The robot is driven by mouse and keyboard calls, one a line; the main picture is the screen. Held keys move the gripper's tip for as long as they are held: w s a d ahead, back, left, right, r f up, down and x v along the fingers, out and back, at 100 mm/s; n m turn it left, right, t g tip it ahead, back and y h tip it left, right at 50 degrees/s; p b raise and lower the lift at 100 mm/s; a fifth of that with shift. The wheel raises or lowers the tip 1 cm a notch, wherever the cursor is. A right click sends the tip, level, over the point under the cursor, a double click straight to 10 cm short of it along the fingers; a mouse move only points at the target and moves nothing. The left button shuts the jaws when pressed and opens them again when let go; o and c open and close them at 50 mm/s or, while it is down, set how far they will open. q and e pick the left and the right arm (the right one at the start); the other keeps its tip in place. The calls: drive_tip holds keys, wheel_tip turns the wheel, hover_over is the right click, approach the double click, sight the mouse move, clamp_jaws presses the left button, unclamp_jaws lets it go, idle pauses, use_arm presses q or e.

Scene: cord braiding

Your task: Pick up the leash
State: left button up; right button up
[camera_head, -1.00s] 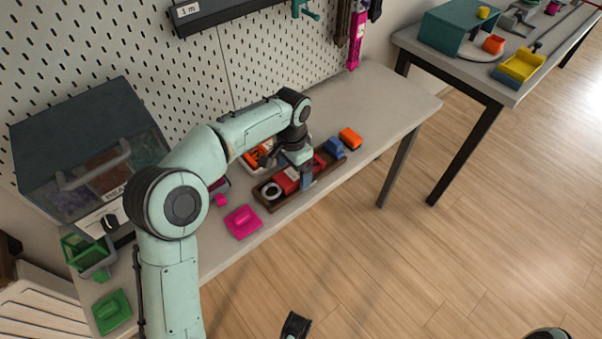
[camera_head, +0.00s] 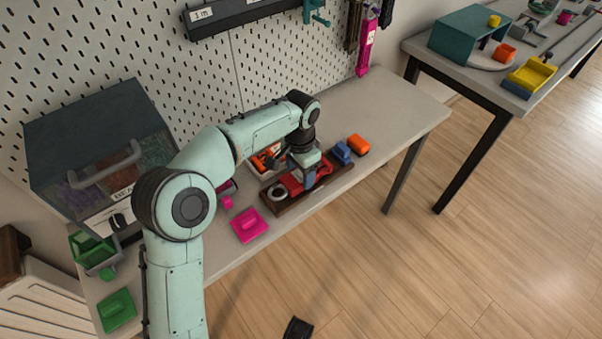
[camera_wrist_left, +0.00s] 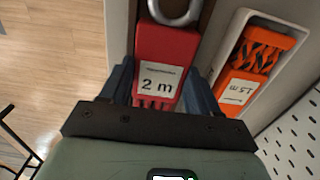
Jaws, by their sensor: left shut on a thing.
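A red leash bundle (camera_wrist_left: 168,45) with a "2 m" label and a grey loop at its far end lies between the fingers of my left gripper (camera_wrist_left: 161,72) in the left wrist view. The fingers are shut on it from both sides. In the head view, my left gripper (camera_head: 309,180) reaches down at the dark brown tray (camera_head: 330,182) on the bench, and the red leash (camera_head: 291,183) shows partly behind it. I cannot tell whether the leash touches the tray. A dark piece (camera_head: 298,328) at the bottom edge may be my right gripper; its fingers cannot be made out.
An orange cord (camera_wrist_left: 258,52) labelled "1.5 m" lies in a white tray beside the leash. Blue (camera_head: 342,152) and orange (camera_head: 358,144) blocks stand near the brown tray's right end. A pink lidded piece (camera_head: 249,226) lies left. The bench's right end is clear.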

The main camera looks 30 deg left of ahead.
use_arm(q)
wheel_tip(320, 180, up, 11)
drive_tip(key=p, duration=0.4)
wheel_tip(320, 180, up, 8)
drive_tip(key=p, duration=0.2)
hover_over(301, 175)
drive_tip(key=shift+a+f, duration=0.1)
use_arm(e)
drive_tip(key=s+a+r+g, duration=0.2)
drive_tip(key=s+r, duration=0.3)
drive_tip(key=r, duration=0.1)
drive_tip(key=shift+s+r+y, duration=0.3)
drive_tip(key=shift+s+y, duration=0.05)
drive_tip(key=shift+y, duration=0.05)
use_arm(q)
drive_tip(key=shift+f, duration=0.1)
